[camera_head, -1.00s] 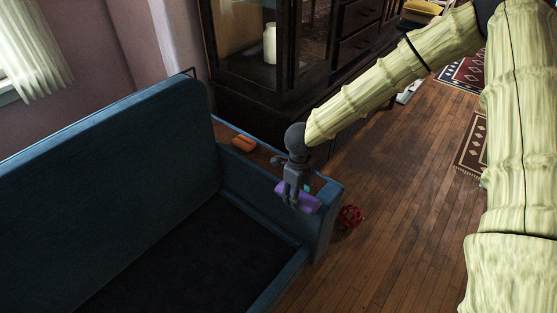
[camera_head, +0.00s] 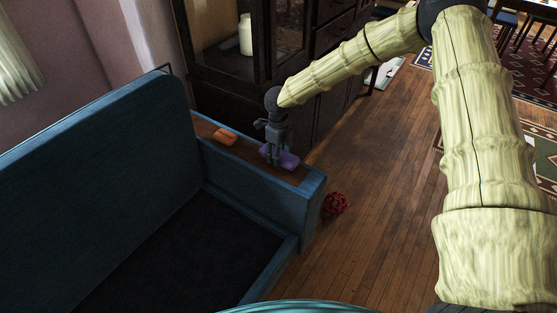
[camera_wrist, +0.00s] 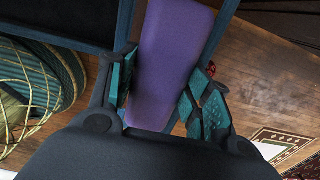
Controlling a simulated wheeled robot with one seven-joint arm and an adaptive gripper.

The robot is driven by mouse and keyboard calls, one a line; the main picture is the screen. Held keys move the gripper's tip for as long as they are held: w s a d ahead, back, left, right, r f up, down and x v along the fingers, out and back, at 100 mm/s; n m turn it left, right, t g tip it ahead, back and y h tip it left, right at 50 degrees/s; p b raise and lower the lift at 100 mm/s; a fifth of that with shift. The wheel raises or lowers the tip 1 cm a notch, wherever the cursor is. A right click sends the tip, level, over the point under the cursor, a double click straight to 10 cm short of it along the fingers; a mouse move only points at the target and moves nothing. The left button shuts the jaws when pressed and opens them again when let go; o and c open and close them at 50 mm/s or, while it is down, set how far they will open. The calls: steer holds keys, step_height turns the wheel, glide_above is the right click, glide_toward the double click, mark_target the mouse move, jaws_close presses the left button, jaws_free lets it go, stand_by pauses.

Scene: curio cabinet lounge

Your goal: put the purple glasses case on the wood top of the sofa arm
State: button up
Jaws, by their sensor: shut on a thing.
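The purple glasses case (camera_head: 288,161) is between the fingers of my gripper (camera_head: 275,160), over the wood top (camera_head: 288,174) of the blue sofa's arm. In the head view it appears at or just above the wood; I cannot tell whether it touches. In the wrist view the case (camera_wrist: 172,60) lies lengthwise between the two teal finger pads of my gripper (camera_wrist: 158,92), which is shut on it. My fingers hide part of the case in the head view.
A red openwork ball (camera_head: 335,203) is on the floor beside the sofa arm (camera_head: 310,205). A dark cabinet (camera_head: 290,75) stands behind. The wood top's front end is clear.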

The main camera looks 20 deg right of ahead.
steer(key=shift+w+f, duration=0.15)
steer(key=shift+f, duration=1.65)
steer(key=shift+f, duration=0.1)
steer(key=o, duration=1)
steer(key=shift+o, duration=0.2)
step_height(320, 180, up, 12)
steer(key=shift+r, duration=0.1)
